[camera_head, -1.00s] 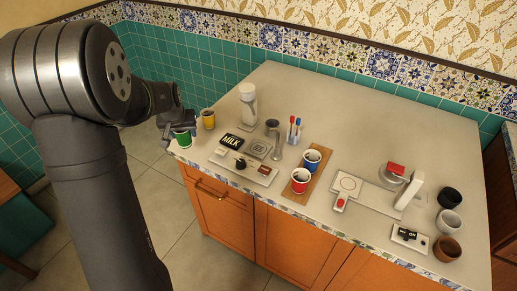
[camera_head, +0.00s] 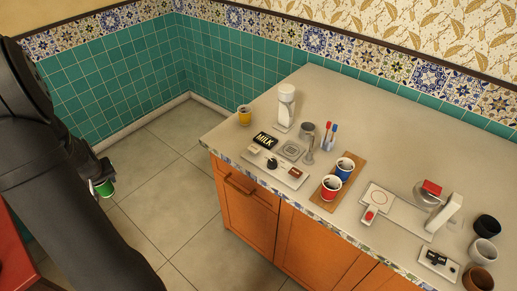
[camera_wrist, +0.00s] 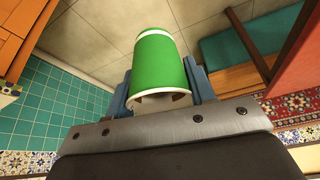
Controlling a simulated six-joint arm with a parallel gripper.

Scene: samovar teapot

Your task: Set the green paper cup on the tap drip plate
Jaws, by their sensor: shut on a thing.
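The green paper cup (camera_head: 104,188) is held in my gripper (camera_head: 101,179), out over the floor to the left of the counter. In the wrist view the green cup (camera_wrist: 160,62) with its white rims sits between the two blue-grey fingers of my gripper (camera_wrist: 163,82), which are shut on it. My arm hides part of the cup in the head view.
A red-topped surface (camera_head: 12,262) is at lower left. Open floor lies between.

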